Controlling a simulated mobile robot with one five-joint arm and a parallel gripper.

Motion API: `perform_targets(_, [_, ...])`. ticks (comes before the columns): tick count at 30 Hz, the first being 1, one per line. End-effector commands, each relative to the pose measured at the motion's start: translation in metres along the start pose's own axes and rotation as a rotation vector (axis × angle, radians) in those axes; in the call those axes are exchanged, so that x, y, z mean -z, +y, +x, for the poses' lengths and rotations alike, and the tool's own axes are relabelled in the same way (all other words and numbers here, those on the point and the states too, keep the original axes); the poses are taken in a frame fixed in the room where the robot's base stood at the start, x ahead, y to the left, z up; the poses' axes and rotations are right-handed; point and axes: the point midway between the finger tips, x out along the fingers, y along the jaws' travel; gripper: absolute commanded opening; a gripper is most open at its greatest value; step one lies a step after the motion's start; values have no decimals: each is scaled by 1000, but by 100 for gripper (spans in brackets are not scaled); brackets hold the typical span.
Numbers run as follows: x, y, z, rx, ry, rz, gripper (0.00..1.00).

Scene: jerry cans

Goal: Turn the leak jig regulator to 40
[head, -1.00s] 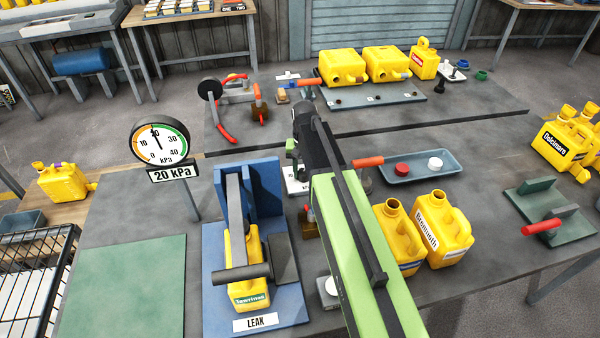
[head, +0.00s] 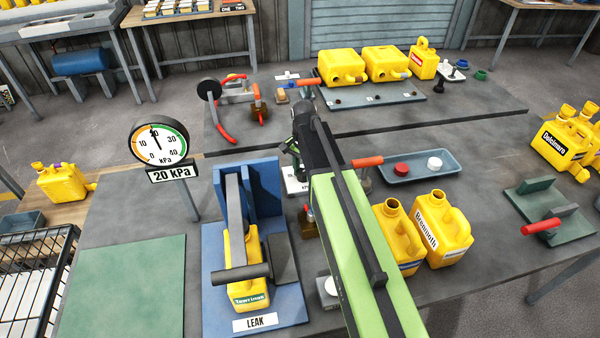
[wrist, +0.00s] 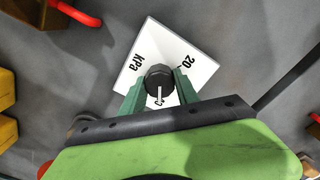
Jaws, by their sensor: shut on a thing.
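The regulator knob (wrist: 159,78) is dark with a pale pointer line, on a white plate (wrist: 141,50) marked kPa and 20 in the wrist view. My gripper (wrist: 160,92) is shut on the knob, with a green finger on each side. Its pointer line runs toward the bottom of the wrist picture, toward a partly hidden mark. In the head view my arm hides most of the plate (head: 295,186). The round gauge (head: 159,142) has its needle near 20, and its sign (head: 172,172) reads 20 kPa. A yellow can (head: 246,285) sits clamped in the blue LEAK jig (head: 290,300).
Two open yellow cans (head: 440,235) stand right of my arm. A blue tray (head: 405,166) with a red and a white cap lies behind them. A green mat (head: 120,290) lies left of the jig. A red-handled green fixture (head: 550,215) is at the right.

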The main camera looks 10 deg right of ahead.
Motion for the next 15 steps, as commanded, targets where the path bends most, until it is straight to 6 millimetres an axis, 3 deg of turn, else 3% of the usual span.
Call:
perform_targets(10, [-2,0,0,-3,-6,2,0])
perform_targets(11, [-3,0,0,-3,-6,2,39])
perform_targets(15, [-2,0,0,-2,-5,1,58])
